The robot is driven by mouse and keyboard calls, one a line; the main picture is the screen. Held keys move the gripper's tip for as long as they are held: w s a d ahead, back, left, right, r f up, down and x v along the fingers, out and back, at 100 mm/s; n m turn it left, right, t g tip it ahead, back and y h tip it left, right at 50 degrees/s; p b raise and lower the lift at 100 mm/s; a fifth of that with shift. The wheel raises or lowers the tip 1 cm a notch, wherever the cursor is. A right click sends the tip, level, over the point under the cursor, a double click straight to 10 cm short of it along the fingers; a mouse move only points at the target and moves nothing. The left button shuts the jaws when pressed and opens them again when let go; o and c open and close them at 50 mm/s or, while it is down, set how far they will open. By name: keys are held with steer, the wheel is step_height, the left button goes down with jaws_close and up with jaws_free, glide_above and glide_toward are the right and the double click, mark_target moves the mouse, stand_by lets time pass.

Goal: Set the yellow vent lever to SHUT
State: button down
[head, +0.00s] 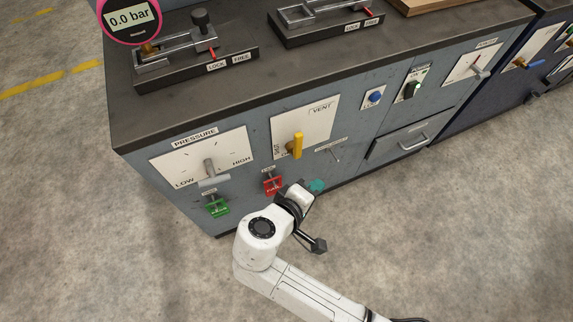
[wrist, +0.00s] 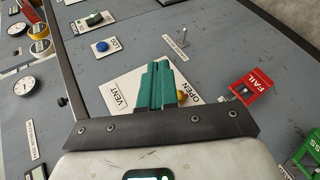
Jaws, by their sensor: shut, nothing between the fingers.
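The yellow vent lever (head: 297,145) stands out from the white VENT plate (head: 308,122) on the grey cabinet front, its handle near upright in the head view. A small label left of it is too small to read surely. In the wrist view only a yellow bit of the lever (wrist: 182,96) shows beside my fingers, near the word OPEN; the rest is hidden. My gripper (head: 316,186) is shut and empty, its teal fingertips below and right of the lever in the head view. In the wrist view its fingers (wrist: 158,84) cover part of the VENT plate.
A red FAIL tag (head: 272,185) and a green tag (head: 216,206) stick out low on the cabinet. The PRESSURE lever (head: 212,174) is to the left. A blue button (head: 376,97) and a dark switch (head: 412,89) are to the right. Floor in front is clear.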

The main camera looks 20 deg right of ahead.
steer(key=w+a+n+t+h+b, duration=0.2)
steer(key=a+t+b, duration=0.3)
steer(key=a, duration=0.8)
steer(key=shift+w+a+r+n+t, duration=0.25)
steer(key=shift+w+r+n+t, duration=0.25)
steer(key=shift+n+t, duration=0.55)
steer(key=shift+w+d+f, duration=0.1)
steer(key=shift+w, duration=0.1)
glide_toward(295, 143)
steer(key=f+x, duration=0.1)
steer(key=x, duration=0.5)
steer(key=shift+w, duration=0.55)
steer(key=shift+f, duration=0.1)
steer(key=shift+m, duration=0.25)
